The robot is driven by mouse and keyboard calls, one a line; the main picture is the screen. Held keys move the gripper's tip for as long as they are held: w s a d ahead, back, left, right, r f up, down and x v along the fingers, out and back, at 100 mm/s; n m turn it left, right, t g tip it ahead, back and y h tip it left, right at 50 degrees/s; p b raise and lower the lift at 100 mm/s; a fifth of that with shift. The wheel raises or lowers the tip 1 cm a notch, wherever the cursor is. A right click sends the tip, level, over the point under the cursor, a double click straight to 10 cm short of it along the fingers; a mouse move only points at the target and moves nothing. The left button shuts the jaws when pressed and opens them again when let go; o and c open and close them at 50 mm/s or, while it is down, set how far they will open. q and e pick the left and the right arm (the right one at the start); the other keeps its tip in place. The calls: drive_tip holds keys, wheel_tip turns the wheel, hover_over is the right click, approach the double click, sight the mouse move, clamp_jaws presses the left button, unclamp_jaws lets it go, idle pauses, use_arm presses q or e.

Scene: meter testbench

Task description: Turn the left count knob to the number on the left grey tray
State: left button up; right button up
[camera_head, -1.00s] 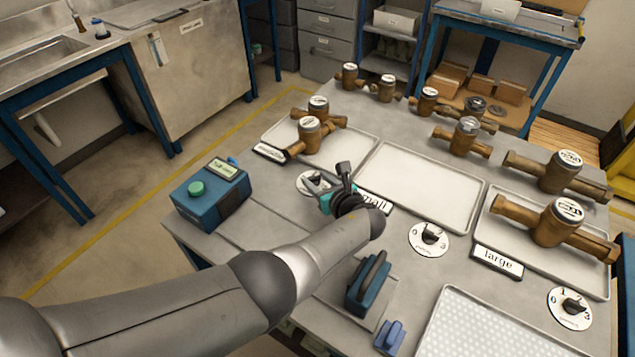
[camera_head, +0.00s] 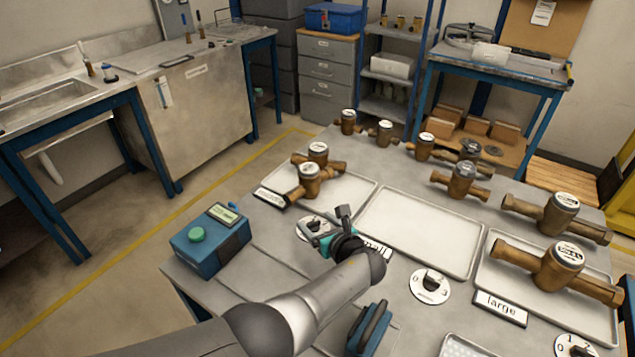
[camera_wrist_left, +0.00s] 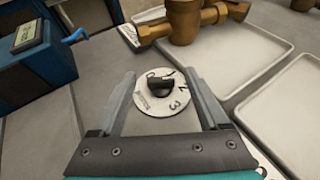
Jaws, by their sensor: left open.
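The left count knob (camera_head: 313,228) is a white round dial with a black handle, partly hidden by my left gripper in the head view. In the left wrist view the dial (camera_wrist_left: 148,102) shows the numbers 0 to 3 around the black knob handle (camera_wrist_left: 160,87); I cannot tell exactly where it points. My left gripper (camera_head: 322,224) is open over the dial; in the wrist view its fingers (camera_wrist_left: 160,76) stand either side of the handle, apart from it. The left grey tray (camera_head: 346,193) holds two brass meters (camera_head: 318,155) (camera_head: 309,181). My right gripper is not in view.
A blue box with a green button (camera_head: 210,240) stands left of the dial. An empty middle tray (camera_head: 420,230), its dial (camera_head: 430,286) and a large tray (camera_head: 490,270) with big meters lie to the right.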

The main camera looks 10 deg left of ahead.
use_arm(q)
wheel_tip(320, 180, up, 19)
drive_tip(key=p, duration=0.8)
drive_tip(key=shift+s+f, duration=0.1)
